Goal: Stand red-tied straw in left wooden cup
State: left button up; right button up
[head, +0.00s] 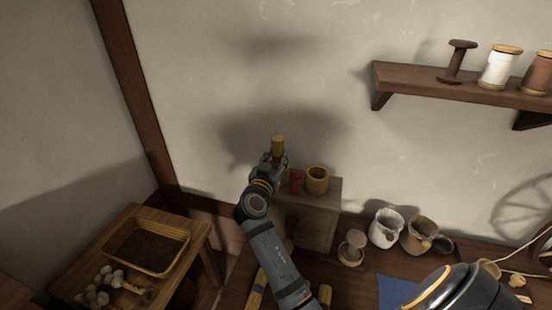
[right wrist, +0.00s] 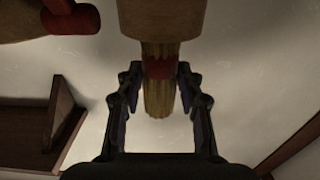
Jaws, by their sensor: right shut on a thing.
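My left gripper is not in view.
A small red thing (head: 296,181) is between the cups on the grey box (head: 315,215). A wall shelf (head: 440,88) holds spools. A tray (head: 150,268) is on the left table.

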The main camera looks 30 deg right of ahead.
jog(key=o, duration=1.2)
notch_tip(320, 180, up, 10)
jog(key=shift+r, duration=0.1)
dwell(0.7)
